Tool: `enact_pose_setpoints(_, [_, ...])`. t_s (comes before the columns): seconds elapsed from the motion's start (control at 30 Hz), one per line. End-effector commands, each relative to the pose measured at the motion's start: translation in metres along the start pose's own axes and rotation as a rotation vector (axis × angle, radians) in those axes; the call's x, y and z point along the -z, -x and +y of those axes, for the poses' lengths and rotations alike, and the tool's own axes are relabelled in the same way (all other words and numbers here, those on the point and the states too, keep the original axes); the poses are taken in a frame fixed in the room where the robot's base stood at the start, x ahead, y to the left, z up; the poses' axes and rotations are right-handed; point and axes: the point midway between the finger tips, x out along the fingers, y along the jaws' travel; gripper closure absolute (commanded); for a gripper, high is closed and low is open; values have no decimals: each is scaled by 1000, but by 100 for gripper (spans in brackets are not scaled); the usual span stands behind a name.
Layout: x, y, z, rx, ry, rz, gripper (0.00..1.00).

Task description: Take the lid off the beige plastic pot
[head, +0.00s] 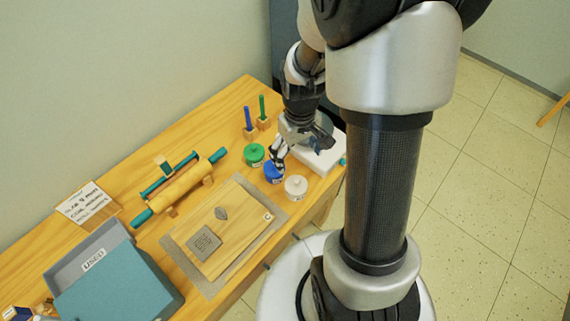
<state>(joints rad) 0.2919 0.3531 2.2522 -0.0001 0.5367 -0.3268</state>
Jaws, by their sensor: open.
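The beige plastic pot (296,188) is small and pale, with a knobbed lid on it. It stands upright on the wooden table near the front edge, to the right of the blue pot (273,173). My gripper (296,150) is open and empty, tilted downward behind and above the beige pot, apart from it in the picture. One dark finger reaches down beside the blue pot; whether it touches that pot is unclear. The other finger is over the white block.
A green pot (253,154) stands left of the blue one. The white block (322,162) lies at the table's right end. A wooden board (240,238) on a grey mat is in front. A rolling pin (172,190) and a grey-blue box (85,258) are further left.

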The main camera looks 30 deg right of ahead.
Motion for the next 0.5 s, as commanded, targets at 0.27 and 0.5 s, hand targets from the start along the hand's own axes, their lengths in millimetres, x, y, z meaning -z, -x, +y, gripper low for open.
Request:
enact_pose_setpoints(0.27, [-1,-66,0,1,0,-4,17])
enact_pose_setpoints(0.5, [0,-102,0,1,0,-1,17])
